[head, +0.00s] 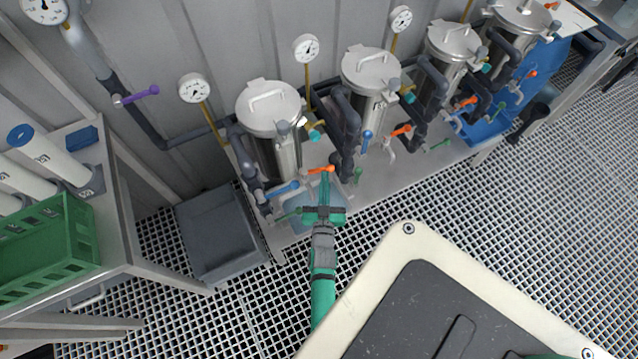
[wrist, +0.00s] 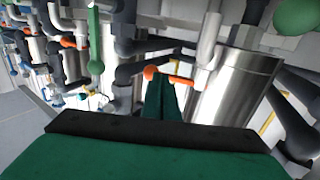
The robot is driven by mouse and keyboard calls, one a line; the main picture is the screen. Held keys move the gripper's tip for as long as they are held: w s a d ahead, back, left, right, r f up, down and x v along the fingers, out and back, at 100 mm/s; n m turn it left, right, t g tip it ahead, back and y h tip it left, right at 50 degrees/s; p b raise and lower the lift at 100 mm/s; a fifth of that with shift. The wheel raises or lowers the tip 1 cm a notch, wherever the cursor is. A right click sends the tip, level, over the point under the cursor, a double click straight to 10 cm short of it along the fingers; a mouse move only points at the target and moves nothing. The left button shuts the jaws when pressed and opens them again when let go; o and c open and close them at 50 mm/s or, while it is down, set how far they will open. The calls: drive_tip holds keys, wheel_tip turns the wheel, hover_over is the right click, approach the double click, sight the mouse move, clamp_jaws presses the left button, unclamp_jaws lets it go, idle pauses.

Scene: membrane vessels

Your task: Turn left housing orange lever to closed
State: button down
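The left housing (head: 275,130) is a steel vessel with a lidded top; its steel body also shows in the wrist view (wrist: 230,88). Its orange lever (head: 318,169) sits low at the vessel's right side and points roughly sideways in the head view. The lever shows in the wrist view (wrist: 150,71) right at my fingertips, its arm running right. My green gripper (head: 326,176) reaches up to the lever from the front, fingers together; they also show in the wrist view (wrist: 164,82). I cannot tell whether the fingertips touch the lever.
A blue lever (head: 284,189) and a green lever (head: 290,214) are close by on the left. Another blue lever (head: 366,140) and orange lever (head: 401,130) belong to the neighbouring vessel (head: 370,85). Dark pipes (head: 345,125) crowd the space. A grey bin (head: 217,235) stands left.

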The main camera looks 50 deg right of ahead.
drive_tip(key=shift+w+d, duration=0.35)
drive_tip(key=shift+d, duration=0.55)
drive_tip(key=s+a, duration=0.5)
drive_tip(key=s, duration=0.7)
drive_tip(key=shift+s+a, duration=0.4)
drive_tip(key=w+a+r+n+t+y, duration=0.1)
drive_tip(key=a+n+y, duration=0.1)
drive_tip(key=a, duration=0.4)
drive_tip(key=w+a+r+n+t+y, duration=0.1)
drive_tip(key=a+r+t+y, duration=0.1)
drive_tip(key=a, duration=0.5)
drive_tip(key=s+a+r+n+y, duration=0.2)
drive_tip(key=a+r+y, duration=0.1)
drive_tip(key=a, duration=0.4)
drive_tip(key=s+a+r+n+t+y, duration=0.1)
drive_tip(key=s+a+r+n+y, duration=0.1)
drive_tip(key=a+r, duration=0.4)
drive_tip(key=s+a+r+n+y, duration=0.3)
drive_tip(key=a+r+y, duration=0.1)
drive_tip(key=a, duration=0.5)
drive_tip(key=shift+r+n+t+y, duration=0.3)
drive_tip(key=shift+r+y, duration=0.1)
drive_tip(key=shift+y, duration=0.3)
